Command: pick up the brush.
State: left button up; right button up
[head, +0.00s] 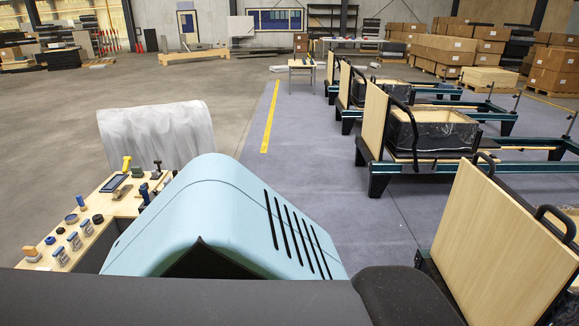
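A light wooden worktable (97,204) at the left holds several small tools and parts. I cannot make out for certain which of them is the brush. One candidate is a small flat brown-olive block (122,192) near the middle of the table; another is an orange-and-blue piece (31,252) at its near left corner. Both are too small to tell. Neither of my grippers shows in the head view, so nothing can be seen in or near them.
The table also bears a dark tablet (114,183), a yellow-handled tool (126,164) and several small jars. A whitish wrapped bulk (156,136) stands behind it. Reformers with wooden boards (500,245) line the right. Grey floor beside the yellow line (269,118) is clear.

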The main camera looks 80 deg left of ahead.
aim_at(83, 207)
jog(key=u, duration=1.5)
jog(key=j+u, duration=0.15)
jog(key=u, duration=0.3)
jog(key=i+j+u, duration=0.1)
jog(key=u, duration=0.4)
jog(key=i+j+u, duration=0.1)
jog(key=u, duration=0.35)
jog(key=i+j+u, duration=0.2)
jog(key=u, duration=0.2)
jog(key=i+u, duration=0.4)
jog(key=i+j+u, duration=0.1)
jog(key=i+u, duration=0.25)
jog(key=i+l+u, duration=0.1)
jog(key=i, duration=0.45)
jog(key=z, duration=4.6)
